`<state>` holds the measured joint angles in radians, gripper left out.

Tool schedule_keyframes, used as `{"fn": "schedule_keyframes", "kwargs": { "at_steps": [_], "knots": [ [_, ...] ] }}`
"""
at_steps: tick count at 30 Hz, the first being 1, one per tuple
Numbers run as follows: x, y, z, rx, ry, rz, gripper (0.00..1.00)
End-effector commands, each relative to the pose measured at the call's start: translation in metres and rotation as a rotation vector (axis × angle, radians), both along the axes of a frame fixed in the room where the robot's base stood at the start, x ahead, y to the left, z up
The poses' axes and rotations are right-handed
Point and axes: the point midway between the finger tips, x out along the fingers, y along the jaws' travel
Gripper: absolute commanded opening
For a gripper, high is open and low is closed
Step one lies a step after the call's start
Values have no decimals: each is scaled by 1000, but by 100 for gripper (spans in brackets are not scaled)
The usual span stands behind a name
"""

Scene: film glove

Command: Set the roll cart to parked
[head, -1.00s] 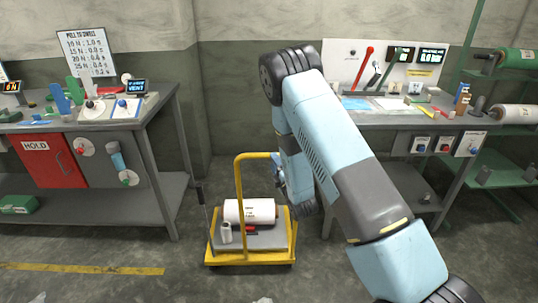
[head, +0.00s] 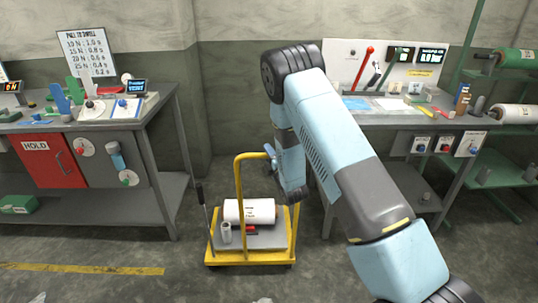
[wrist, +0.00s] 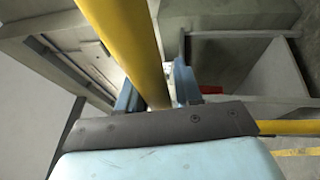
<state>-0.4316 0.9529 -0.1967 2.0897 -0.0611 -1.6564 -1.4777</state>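The roll cart (head: 212,257) is a low yellow-framed trolley on the floor between two benches. Its yellow handle (head: 239,190) rises as an upright hoop and shows large in the wrist view (wrist: 125,35). A white roll (head: 240,210) lies on the deck, with a small white roll (head: 226,233) and a red item beside it. My gripper (head: 272,158) is at the hoop's upper right. In the wrist view its blue fingers (wrist: 157,88) stand apart on either side of the yellow tube, seemingly not clamped on it.
The left bench (head: 160,110) has a red HOLD door (head: 45,160). The right bench (head: 400,122) carries a panel with a red lever (head: 364,66). A green rack (head: 500,90) stands far right. A yellow line (head: 80,268) marks open floor at front left.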

Motion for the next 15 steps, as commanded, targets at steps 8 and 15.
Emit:
{"fn": "schedule_keyframes", "kwargs": {
  "at_steps": [8,15],
  "knots": [
    [0,0,-1,0,1,0,7],
    [0,0,-1,-1,3,0,0]
  ]
}}
